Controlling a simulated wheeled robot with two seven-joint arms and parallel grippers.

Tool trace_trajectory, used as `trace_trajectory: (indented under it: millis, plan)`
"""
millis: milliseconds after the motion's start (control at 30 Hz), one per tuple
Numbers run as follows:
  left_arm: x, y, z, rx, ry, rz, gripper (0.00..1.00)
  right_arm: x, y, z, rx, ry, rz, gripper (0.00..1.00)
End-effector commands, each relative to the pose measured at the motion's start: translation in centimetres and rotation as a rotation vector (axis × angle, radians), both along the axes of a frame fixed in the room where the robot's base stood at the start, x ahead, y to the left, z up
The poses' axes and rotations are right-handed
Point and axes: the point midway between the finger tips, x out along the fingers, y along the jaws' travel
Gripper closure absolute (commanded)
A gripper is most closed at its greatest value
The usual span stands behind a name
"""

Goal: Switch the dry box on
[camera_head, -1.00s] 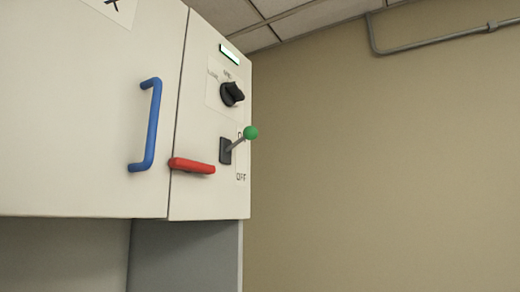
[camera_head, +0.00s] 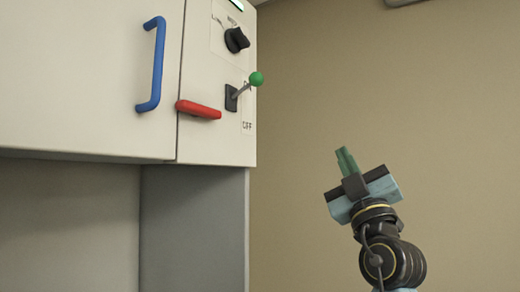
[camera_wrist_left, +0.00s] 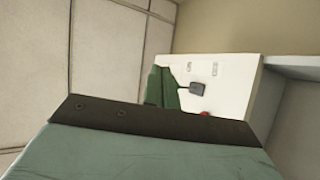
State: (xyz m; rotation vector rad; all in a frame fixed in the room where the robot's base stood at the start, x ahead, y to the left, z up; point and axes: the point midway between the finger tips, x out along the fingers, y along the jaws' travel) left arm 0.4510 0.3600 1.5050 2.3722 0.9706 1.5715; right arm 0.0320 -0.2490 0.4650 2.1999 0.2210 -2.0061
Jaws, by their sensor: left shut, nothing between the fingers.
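The dry box is a white cabinet (camera_head: 85,75) at the left of the head view. Its side panel carries a toggle switch with a dark base (camera_head: 231,98) and a lever ending in a green ball (camera_head: 257,79). The lever slants up and outward by a partly covered label, above the word OFF. My left gripper (camera_head: 345,158), with green fingers, is shut and empty, to the right of and lower than the switch in the picture, apart from it. In the left wrist view the fingers (camera_wrist_left: 162,88) partly hide the lever beside the switch base (camera_wrist_left: 197,89). My right gripper is out of view.
A red handle (camera_head: 199,110) juts out just left of the switch. A black rotary knob (camera_head: 237,40) sits above it, and a blue door handle (camera_head: 153,65) is farther left. The beige wall (camera_head: 400,80) on the right is bare around my gripper.

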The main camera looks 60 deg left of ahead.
Motion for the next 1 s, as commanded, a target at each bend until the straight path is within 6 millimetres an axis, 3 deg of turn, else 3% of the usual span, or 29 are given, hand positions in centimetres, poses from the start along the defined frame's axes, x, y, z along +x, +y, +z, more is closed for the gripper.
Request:
trace_trajectory:
  millis: [33, 100, 200, 267, 467, 800, 1000]
  plan:
    - [-3.8, 0.7, 2.2, -0.018, -0.109, 0.031, 1.0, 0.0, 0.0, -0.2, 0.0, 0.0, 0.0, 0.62]
    - [-7.9, 1.3, 3.9, -0.036, -0.218, 0.066, 1.0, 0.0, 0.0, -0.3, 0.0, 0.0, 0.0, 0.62]
    - [-11.7, 1.9, 5.0, -0.054, -0.32, 0.098, 1.0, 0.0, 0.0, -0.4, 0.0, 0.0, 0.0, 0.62]
    - [-12.8, 2.1, 5.4, -0.06, -0.349, 0.109, 1.0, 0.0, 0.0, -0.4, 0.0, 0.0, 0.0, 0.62]
    - [-13.5, 3.2, 7.1, -0.064, -0.364, 0.113, 1.0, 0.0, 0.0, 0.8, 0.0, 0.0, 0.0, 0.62]
    - [-14.0, 7.1, 12.1, -0.064, -0.362, 0.111, 1.0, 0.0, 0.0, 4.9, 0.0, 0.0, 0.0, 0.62]
    - [-13.7, 9.0, 13.8, -0.058, -0.355, 0.115, 1.0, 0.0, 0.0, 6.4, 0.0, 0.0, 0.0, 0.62]
